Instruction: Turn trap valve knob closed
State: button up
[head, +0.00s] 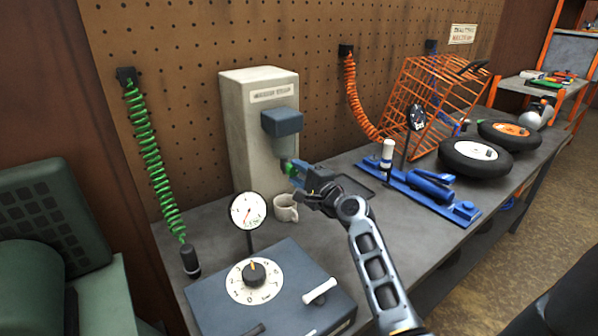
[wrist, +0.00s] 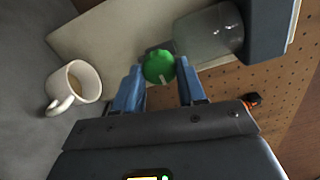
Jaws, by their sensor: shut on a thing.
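The trap valve knob is a round green knob with a pale mark, seen in the wrist view (wrist: 158,67). It sits on the lower front of the beige upright unit (head: 252,130), beside a clear bowl (wrist: 209,34) under a blue-grey block (head: 282,121). In the head view only a bit of green shows past my fingers. My gripper (wrist: 159,85) has its two blue fingers on either side of the knob, shut on it. In the head view my gripper (head: 290,168) reaches in from the right. The contact faces are partly hidden.
A cream mug (head: 286,208) stands on the bench just below my gripper. A dial gauge (head: 248,211) and a blue box with a timer dial (head: 254,280) are in front. A blue clamp-like tool (head: 420,187) lies right. A green coiled hose (head: 152,160) hangs left.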

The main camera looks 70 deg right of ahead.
dwell(0.5)
jog(key=o, duration=1)
jog(key=shift+o, duration=0.2)
jog(key=shift+s+f, duration=0.1)
jog(key=shift+s, duration=0.05)
jog(key=b+v, duration=0.1)
jog(key=v, duration=0.6)
jog(key=shift+s+a, duration=0.2)
jog(key=shift+s, duration=0.1)
